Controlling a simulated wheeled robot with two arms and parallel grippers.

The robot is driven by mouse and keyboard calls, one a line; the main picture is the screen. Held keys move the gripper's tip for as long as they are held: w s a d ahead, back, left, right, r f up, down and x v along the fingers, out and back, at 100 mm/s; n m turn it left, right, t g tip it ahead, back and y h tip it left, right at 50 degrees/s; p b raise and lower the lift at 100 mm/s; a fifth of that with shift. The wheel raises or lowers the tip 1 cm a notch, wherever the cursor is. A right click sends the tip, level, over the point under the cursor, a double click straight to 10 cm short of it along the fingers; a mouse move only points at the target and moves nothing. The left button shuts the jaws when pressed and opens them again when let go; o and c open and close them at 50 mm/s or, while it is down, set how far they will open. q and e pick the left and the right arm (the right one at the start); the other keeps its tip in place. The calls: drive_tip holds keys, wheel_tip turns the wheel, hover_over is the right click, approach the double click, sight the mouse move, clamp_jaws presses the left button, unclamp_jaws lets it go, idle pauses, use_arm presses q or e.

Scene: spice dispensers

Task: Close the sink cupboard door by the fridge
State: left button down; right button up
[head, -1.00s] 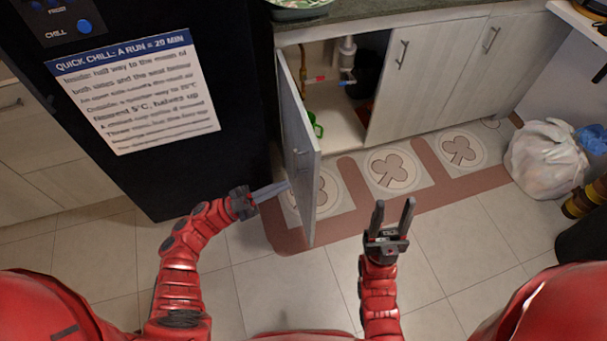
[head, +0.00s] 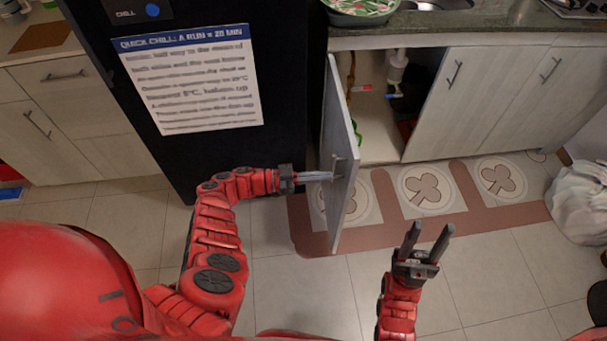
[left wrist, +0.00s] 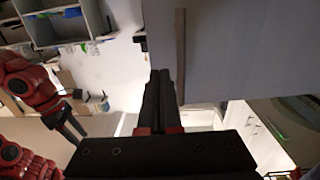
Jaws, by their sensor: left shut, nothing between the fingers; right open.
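The sink cupboard door (head: 341,150) by the fridge stands wide open, swung out toward me, hinged on the fridge side. My left gripper (head: 332,176) is shut and empty, its fingertips at the outer, fridge-side face of the door. I cannot tell whether they touch it. My right gripper (head: 428,238) is open and empty, over the floor to the right of the door.
The black fridge (head: 190,60) with a notice (head: 190,80) stands left of the cupboard. Pipes (head: 397,68) show inside the cupboard. A patterned mat (head: 425,190) lies before it. A white bag (head: 580,200) stands at far right. Tiled floor is clear in front.

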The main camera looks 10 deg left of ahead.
sight(348, 175)
use_arm(q)
drive_tip(key=shift+x, duration=2.15)
